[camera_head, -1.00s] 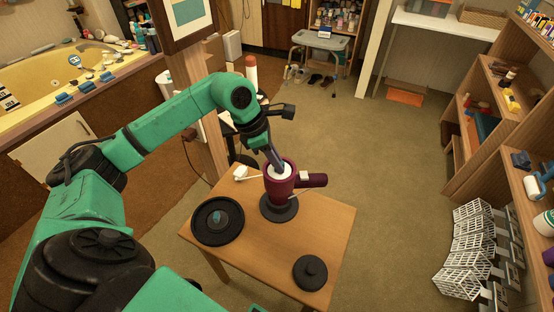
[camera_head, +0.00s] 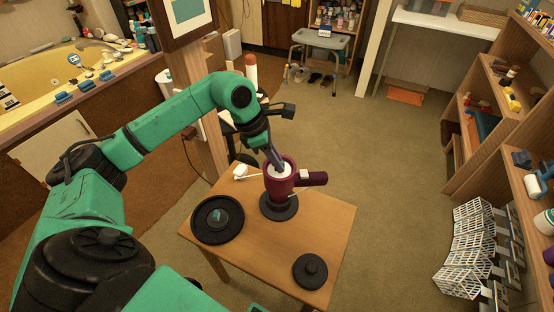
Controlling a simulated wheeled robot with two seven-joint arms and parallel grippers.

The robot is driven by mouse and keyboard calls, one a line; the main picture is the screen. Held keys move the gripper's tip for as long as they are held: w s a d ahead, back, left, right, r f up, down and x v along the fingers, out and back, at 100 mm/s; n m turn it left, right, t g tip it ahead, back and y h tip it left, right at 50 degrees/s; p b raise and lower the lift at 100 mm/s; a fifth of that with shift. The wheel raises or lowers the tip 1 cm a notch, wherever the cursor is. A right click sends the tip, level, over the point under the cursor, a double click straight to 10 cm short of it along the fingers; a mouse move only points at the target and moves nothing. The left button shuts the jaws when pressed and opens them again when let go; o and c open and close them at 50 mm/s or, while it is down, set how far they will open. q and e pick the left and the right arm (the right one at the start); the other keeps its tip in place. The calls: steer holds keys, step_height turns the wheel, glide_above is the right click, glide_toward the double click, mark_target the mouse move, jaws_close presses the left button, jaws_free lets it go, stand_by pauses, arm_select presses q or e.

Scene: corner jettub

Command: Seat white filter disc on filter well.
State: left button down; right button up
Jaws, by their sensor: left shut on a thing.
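The white filter disc (camera_head: 284,171) shows as a pale round inside the top of a dark red cylindrical body with a side handle, the filter well (camera_head: 279,188). The well stands upright on a black round base on the small wooden table. My left gripper (camera_head: 278,163) points down into the well's mouth and is shut on the disc. Its fingertips partly hide the disc, so I cannot tell whether the disc lies flat on its seat. My right gripper is not in view.
On the wooden table (camera_head: 253,256) are a black round dish (camera_head: 217,237) at the left, a black knobbed lid (camera_head: 310,270) at the front right and a white scoop (camera_head: 241,171) behind. Shelves (camera_head: 480,130) and white racks (camera_head: 468,250) stand at the right. Open floor lies between.

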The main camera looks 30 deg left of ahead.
arm_select(q)
steer(key=shift+f, duration=0.1)
stand_by(0.6)
steer(key=c, duration=0.8)
jaws_free()
steer(key=v, duration=1.4)
steer(key=shift+s+a+r+p, duration=0.15)
steer(key=shift+r+p, duration=0.1)
steer(key=shift+p, duration=0.15)
